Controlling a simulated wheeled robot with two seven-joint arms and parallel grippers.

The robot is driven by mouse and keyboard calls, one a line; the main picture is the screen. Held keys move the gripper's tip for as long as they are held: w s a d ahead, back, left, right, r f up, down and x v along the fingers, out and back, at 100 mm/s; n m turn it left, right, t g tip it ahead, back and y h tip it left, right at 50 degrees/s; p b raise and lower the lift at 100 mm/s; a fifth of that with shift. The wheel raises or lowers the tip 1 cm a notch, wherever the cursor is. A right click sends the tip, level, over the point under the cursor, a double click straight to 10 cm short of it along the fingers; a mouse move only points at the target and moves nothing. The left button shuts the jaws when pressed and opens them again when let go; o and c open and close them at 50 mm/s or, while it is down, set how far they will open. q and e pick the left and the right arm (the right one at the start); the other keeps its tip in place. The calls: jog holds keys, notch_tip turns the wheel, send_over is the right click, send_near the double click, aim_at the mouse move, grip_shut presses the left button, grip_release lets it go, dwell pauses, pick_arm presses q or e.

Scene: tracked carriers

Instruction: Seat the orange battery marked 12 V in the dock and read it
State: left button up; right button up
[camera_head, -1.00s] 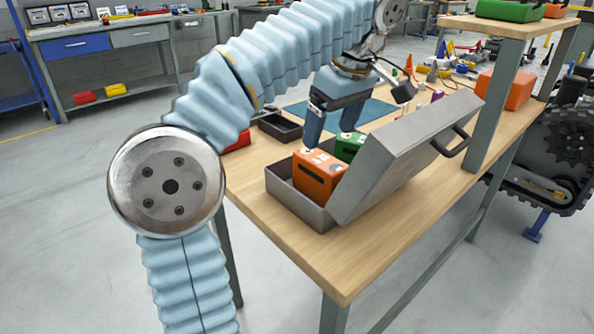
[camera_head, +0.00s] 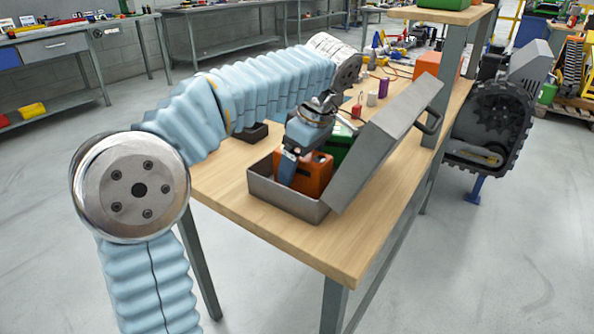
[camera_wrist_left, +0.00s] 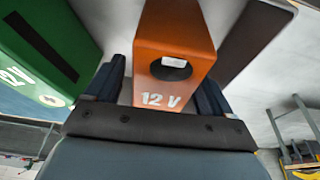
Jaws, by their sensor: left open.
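The orange battery (camera_head: 316,178) sits in an open grey case (camera_head: 275,199) on the wooden bench; the wrist view shows its 12 V mark (camera_wrist_left: 175,52). My left gripper (camera_head: 291,166) is open and reaches down into the case at the orange battery. In the left wrist view its fingers (camera_wrist_left: 160,85) lie on either side of the battery's marked end. Contact cannot be told. A black tray (camera_head: 254,133) shows partly behind my left arm; I cannot tell whether it is the dock. My right gripper is out of view.
The case's raised lid (camera_head: 385,145) leans up on the right, close to my left gripper. Small items, including a purple cylinder (camera_head: 383,87), stand farther back. A shelf post (camera_head: 447,85) rises at the right. The bench front is clear.

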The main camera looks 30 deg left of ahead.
pick_arm(q)
jog(key=shift+f, duration=0.25)
dwell(0.3)
jog(key=shift+r, duration=0.1)
grip_shut()
dwell(0.4)
